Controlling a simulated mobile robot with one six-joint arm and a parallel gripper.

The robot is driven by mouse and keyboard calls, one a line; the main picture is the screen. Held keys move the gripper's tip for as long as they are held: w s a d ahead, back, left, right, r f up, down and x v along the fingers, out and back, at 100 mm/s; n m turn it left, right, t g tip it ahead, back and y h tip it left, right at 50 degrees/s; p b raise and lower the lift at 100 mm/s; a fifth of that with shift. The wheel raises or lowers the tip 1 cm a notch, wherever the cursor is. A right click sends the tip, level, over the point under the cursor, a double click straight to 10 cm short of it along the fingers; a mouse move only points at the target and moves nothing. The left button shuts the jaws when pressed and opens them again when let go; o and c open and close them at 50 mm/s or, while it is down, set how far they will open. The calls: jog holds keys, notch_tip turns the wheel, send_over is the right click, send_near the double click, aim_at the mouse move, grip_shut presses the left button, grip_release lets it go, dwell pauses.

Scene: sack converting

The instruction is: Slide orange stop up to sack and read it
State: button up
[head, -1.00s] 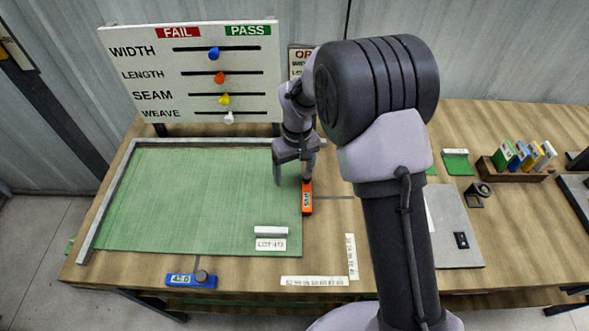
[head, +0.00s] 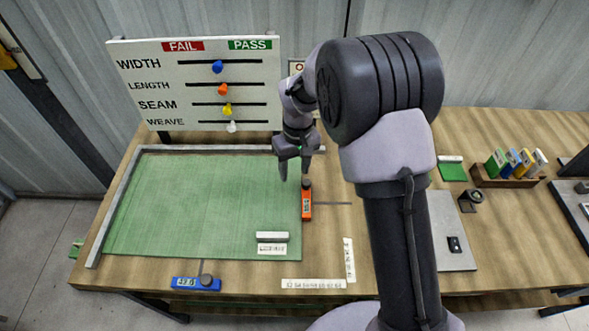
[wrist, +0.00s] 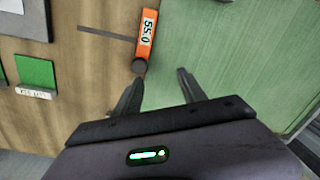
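The orange stop (head: 307,205) lies on the bench at the right edge of the green sack (head: 190,205). It looks flush with that edge, but I cannot tell if they touch. In the wrist view the orange stop (wrist: 146,35) shows a display reading 55.0 and a dark round knob at its near end. My gripper (head: 295,177) hangs just behind the stop's knob. In the wrist view my gripper (wrist: 158,93) has its fingers wide apart with nothing between them; the knob is just beyond the fingertips.
A FAIL/PASS board (head: 200,83) with blue, orange, yellow and white pegs stands behind the sack. A blue stop (head: 196,283) sits at the front edge. A white bar (head: 272,237) lies on the sack. A rack of coloured blocks (head: 510,180) is at right.

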notch_tip(320, 180, up, 15)
jog(key=p, duration=1.1)
jog(key=shift+w+d+r+p, duration=0.15)
jog(key=shift+w+d+p, duration=0.2)
jog(key=shift+d, duration=0.1)
notch_tip(320, 180, up, 17)
jog(key=p, duration=0.3)
jog(key=shift+w+d+r, duration=0.15)
jog(key=shift+d+r, duration=0.05)
jog(key=shift+d, duration=0.2)
